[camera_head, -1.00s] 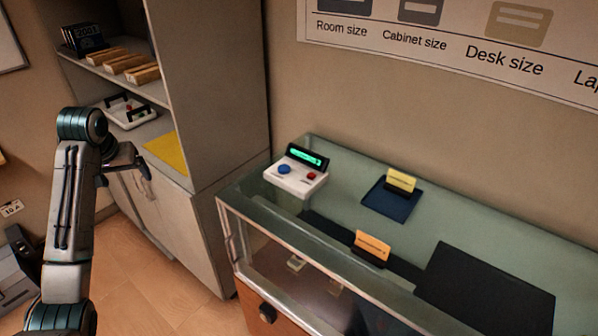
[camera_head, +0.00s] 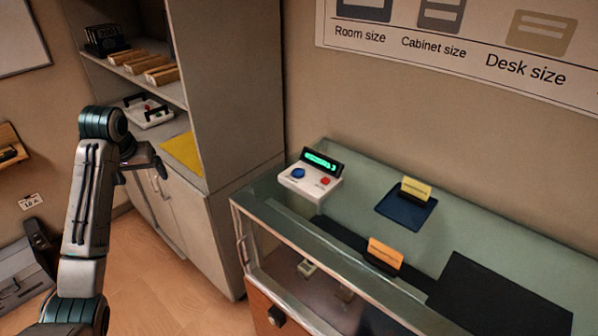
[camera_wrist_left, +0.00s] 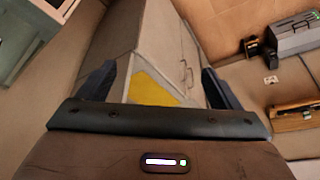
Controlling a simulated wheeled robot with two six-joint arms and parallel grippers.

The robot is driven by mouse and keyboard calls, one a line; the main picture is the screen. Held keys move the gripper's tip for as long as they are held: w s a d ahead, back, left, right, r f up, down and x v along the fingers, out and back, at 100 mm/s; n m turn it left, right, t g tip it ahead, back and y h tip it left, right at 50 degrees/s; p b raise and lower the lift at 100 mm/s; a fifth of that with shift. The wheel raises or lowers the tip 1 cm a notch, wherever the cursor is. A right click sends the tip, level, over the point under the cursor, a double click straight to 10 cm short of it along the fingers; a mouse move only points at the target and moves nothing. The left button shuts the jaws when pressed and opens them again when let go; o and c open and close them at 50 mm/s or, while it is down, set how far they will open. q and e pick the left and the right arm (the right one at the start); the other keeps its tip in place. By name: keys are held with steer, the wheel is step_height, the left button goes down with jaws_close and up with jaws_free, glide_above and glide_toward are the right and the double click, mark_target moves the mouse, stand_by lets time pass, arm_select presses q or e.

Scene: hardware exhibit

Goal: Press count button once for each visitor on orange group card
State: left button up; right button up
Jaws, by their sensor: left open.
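The counter device (camera_head: 311,182) is a white box with a blue button (camera_head: 298,173), a red button (camera_head: 324,181) and a lit green display. It sits at the left end of the glass display case. The orange group card (camera_head: 385,252) stands in a dark holder near the case's front; its writing is too small to read. A yellow card (camera_head: 416,190) stands on a dark blue mat behind it. My left gripper (camera_head: 160,166) is in front of the shelf cabinet, left of the case and apart from the counter. In the left wrist view its fingers (camera_wrist_left: 157,88) are spread and empty. My right gripper is out of view.
The glass case (camera_head: 262,202) has a clear stretch of top between the counter and the blue mat (camera_head: 404,208). A black mat (camera_head: 500,295) lies at right. The shelf cabinet (camera_head: 235,100) holds wooden blocks, a handled white tray and a yellow sheet (camera_head: 184,153).

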arm_select(q)
jaws_close()
stand_by(1.6)
